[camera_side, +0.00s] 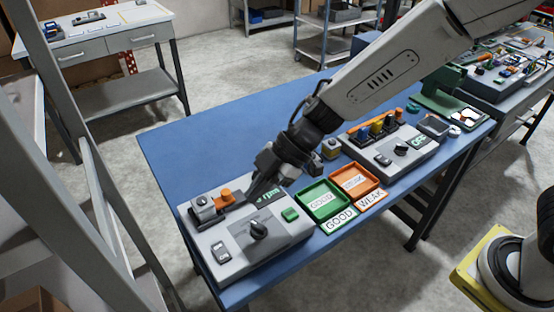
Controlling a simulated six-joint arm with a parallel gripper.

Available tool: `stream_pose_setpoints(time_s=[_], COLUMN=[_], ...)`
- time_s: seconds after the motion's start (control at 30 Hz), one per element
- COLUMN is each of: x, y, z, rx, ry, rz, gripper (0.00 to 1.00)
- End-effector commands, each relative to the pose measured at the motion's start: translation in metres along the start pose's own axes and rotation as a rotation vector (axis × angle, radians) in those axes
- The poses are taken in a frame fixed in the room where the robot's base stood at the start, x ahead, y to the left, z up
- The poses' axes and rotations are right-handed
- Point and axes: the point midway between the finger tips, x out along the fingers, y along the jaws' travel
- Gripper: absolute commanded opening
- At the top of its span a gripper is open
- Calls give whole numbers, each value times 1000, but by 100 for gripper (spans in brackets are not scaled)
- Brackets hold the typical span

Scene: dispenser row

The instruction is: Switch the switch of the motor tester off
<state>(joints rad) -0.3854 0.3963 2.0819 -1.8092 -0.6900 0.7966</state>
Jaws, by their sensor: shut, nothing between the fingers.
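The motor tester is most likely the grey box (278,255) at the near left of the blue table, with a lit display (267,197) reading rpm, partly hidden by my gripper. On its top are a dark rocker switch (221,252) at the front left, a black knob (259,231) and a green button (290,214). A small grey and orange motor (207,206) sits at its back left. I cannot read the rocker's position. My gripper (251,195) is shut and empty, pointing down over the back of the box, behind the knob. I cannot tell whether it touches.
A green GOOD tray (301,198) and an orange WEAK tray (374,179) lie right of the box. A second grey tester (401,173) with upright cells stands further right, its display seeming to read OFF. The table's back left (215,140) is clear.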

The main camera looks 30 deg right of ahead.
Motion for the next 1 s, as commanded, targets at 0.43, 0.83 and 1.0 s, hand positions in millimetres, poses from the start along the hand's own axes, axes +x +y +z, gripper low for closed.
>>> stream_pose_setpoints(time_s=[0.43, 0.83, 1.0], x=[2, 35, 56], y=[0, 0, -1], z=[0, 0, 0], rx=[1, 1, 1], ry=[0, -1, -1], rz=[0, -2, -3], gripper=[0, 0, 0])
